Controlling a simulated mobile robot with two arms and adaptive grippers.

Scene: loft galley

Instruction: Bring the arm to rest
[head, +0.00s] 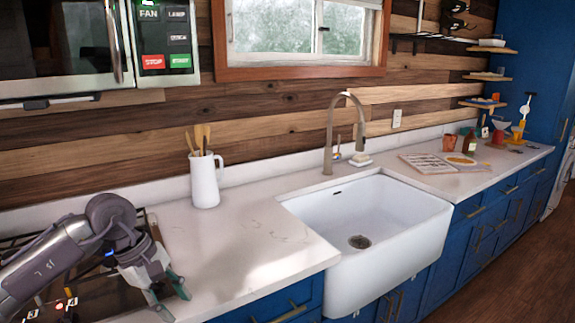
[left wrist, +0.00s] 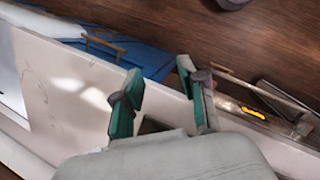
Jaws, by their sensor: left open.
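My left arm comes in from the left in the head view, over the stove. Its gripper (head: 168,298) points down near the front edge of the white countertop (head: 240,240). In the left wrist view the two teal-lined fingers of the gripper (left wrist: 162,105) stand apart with nothing between them. The gripper is open and empty, above the counter's edge beside the stove. My right gripper is in neither view.
The stove grates (head: 150,225) lie below my left arm. A white pitcher with wooden utensils (head: 204,182) stands at the back of the counter. A white sink (head: 365,220) with a tall faucet (head: 330,135) is to the right. The counter between stove and sink is mostly clear.

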